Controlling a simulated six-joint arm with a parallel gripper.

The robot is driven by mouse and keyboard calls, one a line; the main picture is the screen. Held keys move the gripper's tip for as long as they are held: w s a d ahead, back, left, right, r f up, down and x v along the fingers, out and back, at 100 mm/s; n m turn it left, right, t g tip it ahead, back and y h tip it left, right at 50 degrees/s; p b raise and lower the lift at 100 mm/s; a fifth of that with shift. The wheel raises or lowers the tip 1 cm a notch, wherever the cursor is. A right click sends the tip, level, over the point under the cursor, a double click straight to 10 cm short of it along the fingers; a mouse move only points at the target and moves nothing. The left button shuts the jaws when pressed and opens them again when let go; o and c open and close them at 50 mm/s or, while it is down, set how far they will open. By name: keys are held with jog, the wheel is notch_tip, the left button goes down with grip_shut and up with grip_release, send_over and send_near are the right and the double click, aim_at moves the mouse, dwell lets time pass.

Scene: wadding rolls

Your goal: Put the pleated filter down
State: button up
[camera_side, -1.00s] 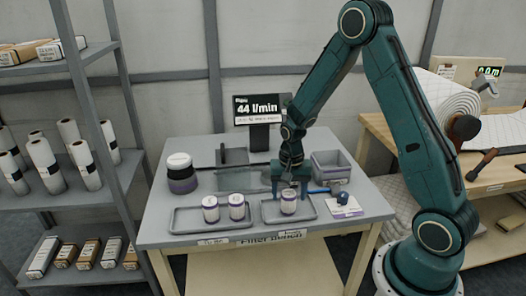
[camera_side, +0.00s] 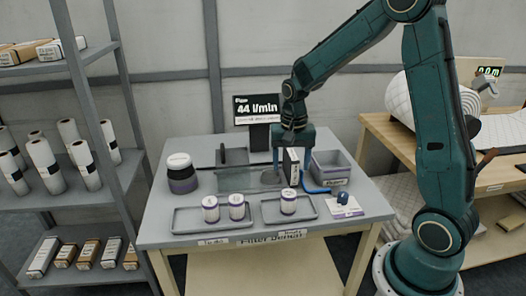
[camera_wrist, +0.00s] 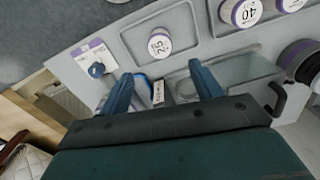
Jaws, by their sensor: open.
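A short white canister with a purple band (camera_side: 288,202) stands upright in the right-hand shallow tray (camera_side: 268,219); I take it as the pleated filter. In the wrist view its white top (camera_wrist: 160,45) reads 25. My gripper (camera_side: 292,166) is open behind the canister, clear of it. In the wrist view the two fingers of my gripper (camera_wrist: 160,74) are spread, and the canister is beyond their tips. A narrow upright black-and-white piece (camera_side: 291,168) shows between the fingers; I cannot tell whether they touch it.
Two similar canisters (camera_side: 210,208) (camera_side: 237,207) stand in the left tray (camera_side: 184,226). A grey bin (camera_side: 331,168), blue knob on a card (camera_side: 343,199), dark-and-white jar (camera_side: 181,174) and flow display (camera_side: 257,109) surround the work. Bench between jar and left tray is clear.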

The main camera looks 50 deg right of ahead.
dwell(0.5)
jog(key=s+a+r+n+t, duration=0.1)
jog(key=s+a+r+n, duration=0.25)
jog(key=r, duration=0.25)
jog(key=s+a+r+n+t, duration=0.2)
jog(key=s+a+r, duration=0.15)
jog(key=r, duration=0.25)
jog(key=s+a+r+n+t, duration=0.1)
jog(key=s+a+r+n, duration=0.1)
jog(key=s, duration=0.4)
jog(key=s+a+r+n+t, duration=0.1)
jog(key=s+a+n, duration=0.1)
jog(key=s, duration=0.4)
jog(key=shift+s+r+n+t, duration=0.15)
jog(key=shift+r+n+t, duration=0.2)
jog(key=shift+n, duration=0.3)
